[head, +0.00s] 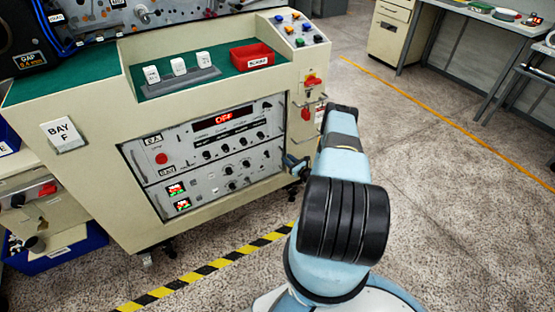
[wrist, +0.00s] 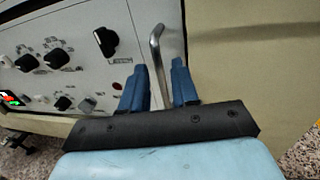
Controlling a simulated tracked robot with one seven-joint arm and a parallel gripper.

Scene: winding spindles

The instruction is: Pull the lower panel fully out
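The lower panel (head: 212,182) is the grey lower unit in the front of the cream cabinet, with knobs and two small lit displays. It looks flush with the cabinet front. In the wrist view the panel (wrist: 75,25) fills the upper left, with a metal bar handle (wrist: 156,42) near its right edge. My gripper (wrist: 159,65) has its two blue fingers apart, one on each side of the handle's near part. I see gaps beside the bar, so the fingers do not look closed on it. In the head view my arm hides most of the gripper and the handle.
The upper panel (head: 215,132) with a red lit display sits directly above. A red emergency-type knob (head: 306,114) is on the cabinet's right. A red tray (head: 252,58) stands on the green top. Open floor (head: 430,160) lies to the right, and a striped line (head: 205,270) runs in front.

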